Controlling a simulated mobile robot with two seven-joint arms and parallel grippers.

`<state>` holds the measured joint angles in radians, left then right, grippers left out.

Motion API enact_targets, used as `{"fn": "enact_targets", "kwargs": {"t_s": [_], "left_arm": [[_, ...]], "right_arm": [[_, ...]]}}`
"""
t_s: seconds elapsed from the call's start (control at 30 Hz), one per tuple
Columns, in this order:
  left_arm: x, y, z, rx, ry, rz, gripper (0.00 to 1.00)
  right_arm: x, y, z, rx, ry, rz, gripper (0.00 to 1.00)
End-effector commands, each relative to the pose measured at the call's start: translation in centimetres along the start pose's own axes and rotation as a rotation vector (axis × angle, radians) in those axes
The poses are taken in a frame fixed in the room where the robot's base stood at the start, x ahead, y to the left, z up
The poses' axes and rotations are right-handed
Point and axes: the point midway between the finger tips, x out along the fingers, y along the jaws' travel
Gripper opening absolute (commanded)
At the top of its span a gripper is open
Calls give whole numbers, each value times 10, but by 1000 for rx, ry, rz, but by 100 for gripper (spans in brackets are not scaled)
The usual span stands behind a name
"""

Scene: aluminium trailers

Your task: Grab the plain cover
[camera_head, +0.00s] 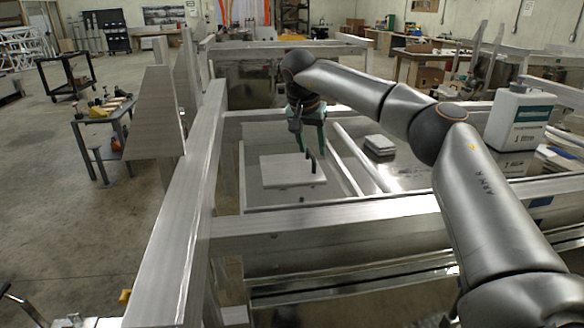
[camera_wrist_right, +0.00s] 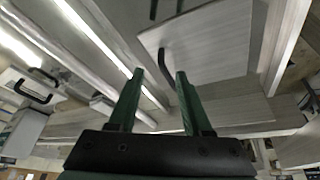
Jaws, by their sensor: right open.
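The plain cover (camera_head: 280,172) is a pale, flat square plate with an upright black handle near its right edge. It lies inside the metal trailer frame, left of centre in the head view. In the right wrist view the cover (camera_wrist_right: 218,48) fills the upper right, with its dark handle (camera_wrist_right: 165,62) at its left side. My right gripper (camera_head: 312,143) has green fingers that point down just above the handle side of the cover. In the wrist view the gripper (camera_wrist_right: 160,78) is open, with the handle showing between the fingertips; contact cannot be told. My left gripper is out of view.
A small grey stacked block (camera_head: 379,146) lies right of the cover. A white bottle (camera_head: 519,118) stands on the right. Metal rails (camera_head: 330,215) border the cover in front, and a tall beam (camera_head: 185,210) runs along the left. A tool cart (camera_head: 104,118) stands farther left.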

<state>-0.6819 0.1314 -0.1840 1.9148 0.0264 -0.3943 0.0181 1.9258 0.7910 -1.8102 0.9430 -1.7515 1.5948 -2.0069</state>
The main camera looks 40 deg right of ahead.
Motion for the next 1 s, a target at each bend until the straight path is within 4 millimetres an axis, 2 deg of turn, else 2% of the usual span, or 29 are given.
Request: {"fn": "enact_targets", "kwargs": {"t_s": [0.17,0.43,0.73,1.0], "left_arm": [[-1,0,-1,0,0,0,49],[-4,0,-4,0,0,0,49],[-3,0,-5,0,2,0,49],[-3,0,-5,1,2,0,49]], "right_arm": [[14,0,1,0,-1,2,50],[51,-1,3,0,0,2,50],[56,-1,4,0,0,-1,50],[56,-1,3,0,0,-1,19]]}}
